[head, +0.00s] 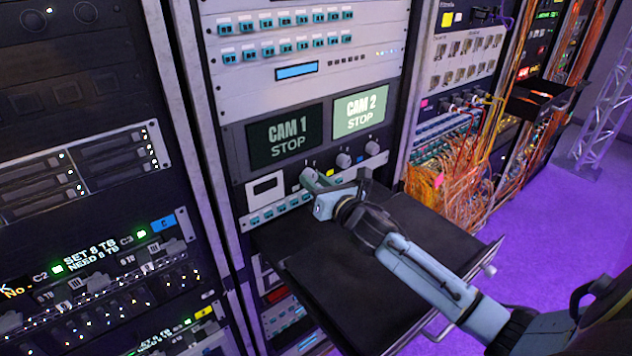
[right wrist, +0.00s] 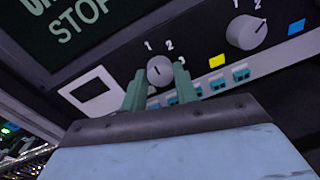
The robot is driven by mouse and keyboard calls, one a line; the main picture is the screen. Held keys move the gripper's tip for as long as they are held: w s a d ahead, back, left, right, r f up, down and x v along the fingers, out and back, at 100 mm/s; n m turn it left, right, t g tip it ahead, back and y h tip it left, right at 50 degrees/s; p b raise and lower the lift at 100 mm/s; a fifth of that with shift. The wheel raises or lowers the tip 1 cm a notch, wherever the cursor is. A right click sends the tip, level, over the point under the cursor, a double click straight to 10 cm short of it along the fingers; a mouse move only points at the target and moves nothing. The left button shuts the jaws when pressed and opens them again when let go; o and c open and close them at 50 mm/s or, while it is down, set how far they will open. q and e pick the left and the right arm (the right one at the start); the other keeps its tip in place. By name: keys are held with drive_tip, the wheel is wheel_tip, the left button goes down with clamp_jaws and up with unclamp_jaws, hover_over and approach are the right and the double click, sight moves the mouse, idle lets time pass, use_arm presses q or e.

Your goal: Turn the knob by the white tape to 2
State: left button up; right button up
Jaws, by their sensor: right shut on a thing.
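My right gripper (head: 314,182) reaches a row of knobs under the CAM screens. In the right wrist view its two green fingers stand on either side of a grey round knob (right wrist: 160,69), shut on it. The numbers 1, 2 and 3 are printed around this knob. Its pointer is too small to read surely. A white-framed plate (right wrist: 94,90) sits left of the knob. My left gripper is not in view.
A second knob (right wrist: 246,32) stands to the right, between a yellow tape (right wrist: 216,60) and a blue tape (right wrist: 296,27). Teal switches line the panel below. A black pull-out shelf (head: 345,265) lies under my right arm. Orange cables (head: 455,190) hang at right.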

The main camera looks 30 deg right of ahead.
drive_tip(key=m+p, duration=0.2)
drive_tip(key=m, duration=0.2)
drive_tip(key=shift+r+m, duration=0.15)
drive_tip(key=shift+m, duration=0.15)
drive_tip(key=shift+m+p, duration=1.2)
drive_tip(key=shift+m, duration=1.2)
drive_tip(key=o, duration=1)
drive_tip(key=shift+c, duration=0.2)
drive_tip(key=shift+g, duration=0.3)
drive_tip(key=s+b, duration=0.1)
drive_tip(key=s, duration=1.2)
drive_tip(key=shift+s+d+r+b, duration=0.2)
drive_tip(key=shift+d+r+b, duration=0.1)
drive_tip(key=shift+b, duration=0.1)
